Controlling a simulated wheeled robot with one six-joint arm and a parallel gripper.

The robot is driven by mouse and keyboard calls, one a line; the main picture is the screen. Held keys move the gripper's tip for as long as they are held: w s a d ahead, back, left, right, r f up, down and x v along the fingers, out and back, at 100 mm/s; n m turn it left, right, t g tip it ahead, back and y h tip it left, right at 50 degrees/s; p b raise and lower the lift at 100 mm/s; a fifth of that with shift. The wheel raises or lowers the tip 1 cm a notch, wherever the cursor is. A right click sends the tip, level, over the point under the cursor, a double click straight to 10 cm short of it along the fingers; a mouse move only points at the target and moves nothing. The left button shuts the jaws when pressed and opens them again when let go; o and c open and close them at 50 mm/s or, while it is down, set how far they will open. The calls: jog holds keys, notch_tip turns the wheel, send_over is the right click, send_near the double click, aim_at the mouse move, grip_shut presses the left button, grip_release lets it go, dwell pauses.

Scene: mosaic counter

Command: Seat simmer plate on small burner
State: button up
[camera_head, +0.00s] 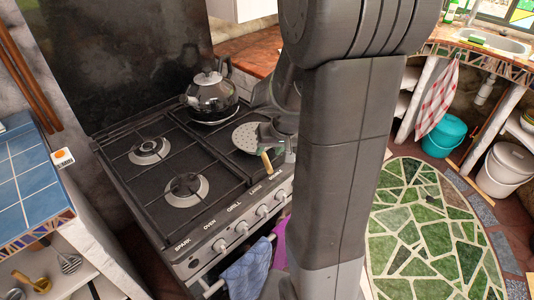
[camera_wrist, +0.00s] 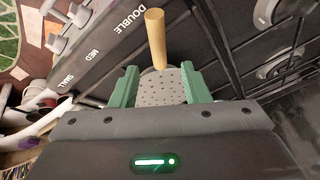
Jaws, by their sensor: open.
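The simmer plate (camera_head: 246,137) is a round, perforated grey disc with a wooden handle (camera_head: 266,162). It lies over the right front part of the stove, its handle toward the knobs. What is beneath it is hidden. My gripper (camera_head: 270,133) is open above the plate, partly hidden by my arm. In the wrist view my gripper's green fingers (camera_wrist: 159,69) stand apart, with the plate (camera_wrist: 160,90) showing between them and the handle (camera_wrist: 155,38) just beyond the tips. Two bare burners show on the left, one behind (camera_head: 149,150) and one in front (camera_head: 185,189).
Knobs (camera_head: 243,228) line the front edge, and a blue towel (camera_head: 246,270) hangs below. A blue-tiled counter (camera_head: 28,180) is at left. The grates over the left burners are clear.

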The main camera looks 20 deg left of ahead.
aim_at(266, 157)
jog(key=v, duration=0.9)
jog(key=shift+r, duration=0.2)
jog(key=shift+d, duration=0.1)
jog(key=x, duration=1.3)
jog(key=shift+f, duration=0.4)
jog(key=shift+r, duration=0.2)
jog(key=shift+r, duration=0.1)
